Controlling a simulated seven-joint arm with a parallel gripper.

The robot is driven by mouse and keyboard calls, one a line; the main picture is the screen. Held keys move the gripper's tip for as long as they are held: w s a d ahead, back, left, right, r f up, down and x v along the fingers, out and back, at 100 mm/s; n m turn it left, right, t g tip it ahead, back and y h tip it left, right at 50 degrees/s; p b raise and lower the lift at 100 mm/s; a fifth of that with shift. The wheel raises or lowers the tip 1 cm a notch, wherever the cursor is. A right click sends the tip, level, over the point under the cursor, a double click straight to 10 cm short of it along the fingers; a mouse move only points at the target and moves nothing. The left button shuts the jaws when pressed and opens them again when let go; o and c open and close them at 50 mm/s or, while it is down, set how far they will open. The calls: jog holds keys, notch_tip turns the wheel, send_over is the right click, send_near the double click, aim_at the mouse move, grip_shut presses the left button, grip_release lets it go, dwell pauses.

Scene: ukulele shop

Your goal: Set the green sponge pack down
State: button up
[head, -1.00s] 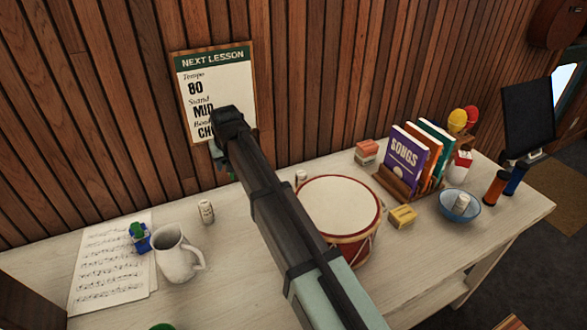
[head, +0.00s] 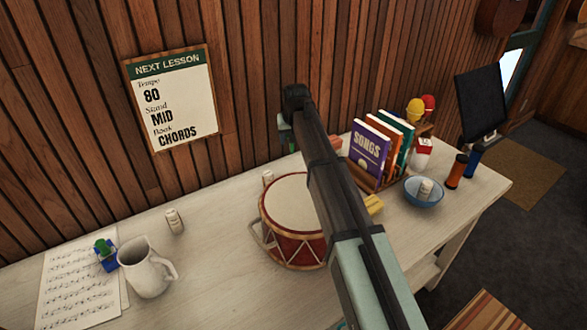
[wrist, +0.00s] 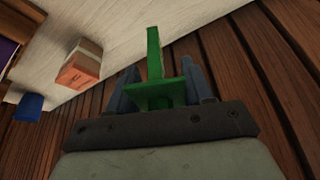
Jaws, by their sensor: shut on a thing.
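The green sponge pack (wrist: 154,55) is between the two fingers of my gripper (wrist: 160,82) in the wrist view, with a finger on each side. My gripper is shut on it. In the head view my arm hides most of the gripper and the pack, near the wooden wall behind the drum. The pale table top (head: 215,258) lies below; it also shows in the wrist view (wrist: 125,28). I cannot tell the exact height above it.
A drum (head: 290,190), a songbook rack (head: 368,150) and a blue bowl (head: 423,196) stand on the table. An orange-and-tan block stack (wrist: 80,65) is near the gripper. A white mug (head: 145,268), small can (head: 174,221) and sheet music (head: 75,285) are at left.

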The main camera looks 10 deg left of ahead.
jog(key=shift+s+d+f+x, duration=0.1)
jog(key=shift+d+x, duration=0.15)
jog(key=shift+x, duration=1.4)
jog(key=shift+s+d+f+x, duration=0.1)
jog(key=shift+d+x, duration=0.15)
jog(key=shift+x, duration=1.45)
jog(key=shift+s+d+x, duration=0.1)
jog(key=shift+d+x, duration=0.2)
jog(key=shift+x, duration=1.35)
jog(key=shift+f, duration=0.1)
jog(key=o, duration=1)
jog(key=v, duration=1.2)
